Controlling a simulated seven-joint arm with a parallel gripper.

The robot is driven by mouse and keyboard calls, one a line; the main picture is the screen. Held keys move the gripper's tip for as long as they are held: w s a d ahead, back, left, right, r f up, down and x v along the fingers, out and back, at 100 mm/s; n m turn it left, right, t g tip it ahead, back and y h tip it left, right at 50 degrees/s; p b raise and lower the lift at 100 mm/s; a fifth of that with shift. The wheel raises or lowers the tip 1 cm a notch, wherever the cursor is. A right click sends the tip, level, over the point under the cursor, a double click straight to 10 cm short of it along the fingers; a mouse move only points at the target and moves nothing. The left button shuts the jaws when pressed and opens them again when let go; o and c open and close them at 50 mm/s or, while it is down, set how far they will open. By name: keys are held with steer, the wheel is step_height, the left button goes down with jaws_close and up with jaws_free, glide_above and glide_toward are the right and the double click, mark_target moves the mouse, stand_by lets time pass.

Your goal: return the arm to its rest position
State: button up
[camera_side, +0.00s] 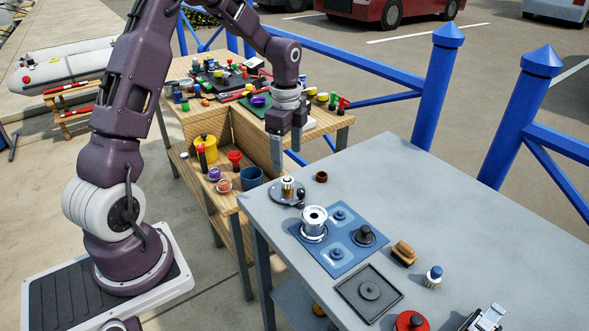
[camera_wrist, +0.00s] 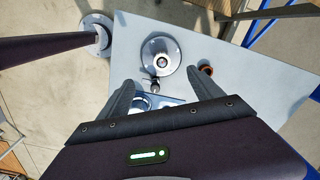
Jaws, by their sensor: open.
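A round metal base with an upright centre post (camera_side: 288,192) stands on the table below the gripper. It also shows in the wrist view (camera_wrist: 160,57), just ahead of the fingers. The gripper appears clear of it.
A blue mat (camera_side: 340,262) holds a silver drum (camera_side: 313,222) and a dark knobbed part (camera_side: 364,235). A brown ring (camera_side: 321,177), a brush (camera_side: 404,253) and a red disc (camera_side: 411,322) lie nearby. A wooden bench (camera_side: 185,115) crowded with small items stands behind. Blue railings (camera_side: 435,90) border the right.

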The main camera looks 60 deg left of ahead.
steer(key=s+d+r+n+t, duration=0.1)
steer(key=s+d+r+n, duration=0.15)
steer(key=r, duration=0.25)
steer(key=s+d+r+n, duration=0.1)
steer(key=s+d+r, duration=0.1)
steer(key=d+r, duration=0.25)
steer(key=s+d+r+n+t, duration=0.2)
steer(key=s+d+r+n, duration=0.1)
steer(key=s, duration=0.6)
steer(key=s+d+r+n+t, duration=0.2)
steer(key=s+d+n, duration=0.4)
steer(key=s, duration=0.4)
steer(key=shift+s+d+r, duration=0.2)
steer(key=shift+s+r, duration=0.05)
steer(key=shift+r, duration=0.6)
